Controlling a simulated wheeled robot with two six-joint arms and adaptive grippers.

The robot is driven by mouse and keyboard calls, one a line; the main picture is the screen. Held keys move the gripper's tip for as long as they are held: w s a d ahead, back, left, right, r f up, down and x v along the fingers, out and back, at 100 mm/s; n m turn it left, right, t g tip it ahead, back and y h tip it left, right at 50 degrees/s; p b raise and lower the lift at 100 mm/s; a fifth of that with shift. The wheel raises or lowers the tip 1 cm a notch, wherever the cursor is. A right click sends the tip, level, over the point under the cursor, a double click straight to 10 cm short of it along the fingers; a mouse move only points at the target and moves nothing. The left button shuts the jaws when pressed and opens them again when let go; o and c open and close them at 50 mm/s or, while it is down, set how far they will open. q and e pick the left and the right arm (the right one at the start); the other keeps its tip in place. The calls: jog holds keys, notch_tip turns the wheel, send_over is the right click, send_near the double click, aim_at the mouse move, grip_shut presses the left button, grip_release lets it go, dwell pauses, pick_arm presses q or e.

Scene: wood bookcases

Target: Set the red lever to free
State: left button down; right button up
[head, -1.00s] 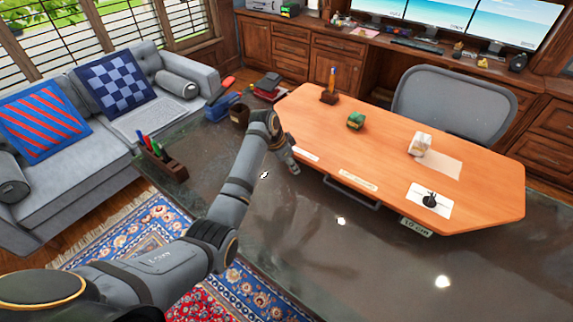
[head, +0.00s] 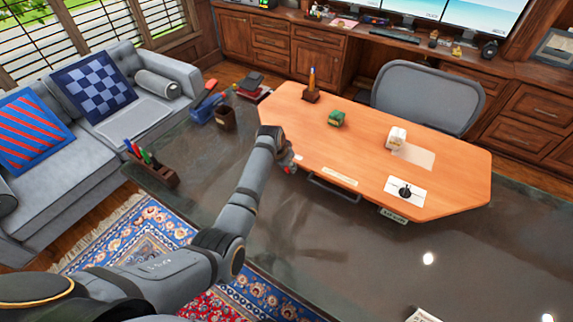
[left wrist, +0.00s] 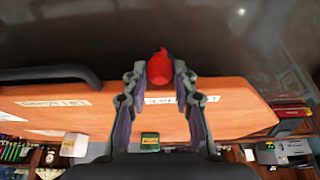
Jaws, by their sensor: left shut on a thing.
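The red lever (left wrist: 159,69) shows as a rounded red knob between the fingertips of my left gripper (left wrist: 160,77) in the left wrist view. The gripper is shut on it. In the head view my left gripper (head: 289,167) is at the left part of the near edge of the orange wooden board. A white label (left wrist: 160,98), partly hidden by the fingers, lies on the board beside the knob; its word is hard to read. Another label (left wrist: 41,103) is farther left in the wrist view. My right gripper is not in view.
The orange board (head: 440,168) rests on a dark glossy table (head: 330,255). It carries a black knob (head: 405,191), a white block (head: 396,139), a green block (head: 336,118) and a pen holder (head: 311,95). A dark bar handle (head: 335,190) juts from its near edge.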

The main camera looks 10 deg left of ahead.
pick_arm(q)
jog(key=c, duration=1.1)
grip_release()
jog(key=shift+w+d+f, duration=0.1)
jog(key=shift+r, duration=0.25)
jog(key=v, duration=1.1)
jog(key=shift+r, duration=0.3)
